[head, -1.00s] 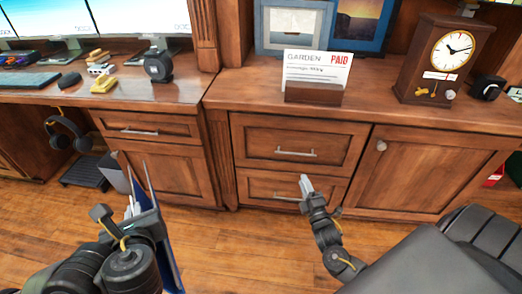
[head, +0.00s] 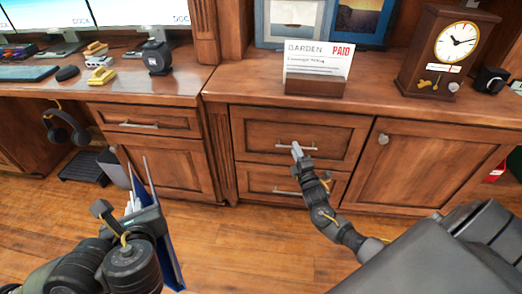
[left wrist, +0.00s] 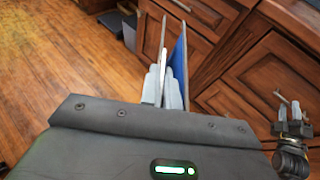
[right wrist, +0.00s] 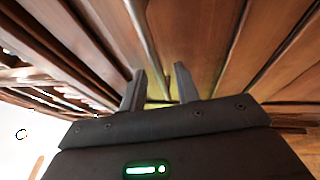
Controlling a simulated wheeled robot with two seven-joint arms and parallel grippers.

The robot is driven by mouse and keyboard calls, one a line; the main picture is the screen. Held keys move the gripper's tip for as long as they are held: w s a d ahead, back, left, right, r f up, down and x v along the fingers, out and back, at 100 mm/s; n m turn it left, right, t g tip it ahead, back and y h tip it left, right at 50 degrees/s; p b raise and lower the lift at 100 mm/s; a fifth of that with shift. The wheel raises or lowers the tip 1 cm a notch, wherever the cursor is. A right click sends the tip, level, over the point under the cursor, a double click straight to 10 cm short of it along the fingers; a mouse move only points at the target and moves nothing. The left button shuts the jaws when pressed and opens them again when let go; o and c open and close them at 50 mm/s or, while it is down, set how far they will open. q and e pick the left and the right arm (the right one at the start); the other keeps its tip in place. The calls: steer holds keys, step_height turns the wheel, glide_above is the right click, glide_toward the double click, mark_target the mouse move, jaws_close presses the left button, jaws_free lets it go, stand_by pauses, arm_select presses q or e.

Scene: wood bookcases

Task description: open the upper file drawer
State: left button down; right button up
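The upper file drawer (head: 345,138) is a wooden front with a silver bar handle (head: 312,148), in the middle cabinet. It looks closed, flush with the cabinet.
A lower drawer (head: 255,184) is just below. A cabinet door (head: 430,165) is to the right. A card holder (head: 314,84) and a clock (head: 440,55) stand on the top above. The wooden floor (head: 240,250) in front is clear.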

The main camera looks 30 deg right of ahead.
steer(key=shift+w+d+r, duration=0.1)
steer(key=shift+w, duration=0.25)
steer(key=shift+c, duration=0.4)
jaws_close()
arm_select(q)
steer(key=shift+a, duration=0.1)
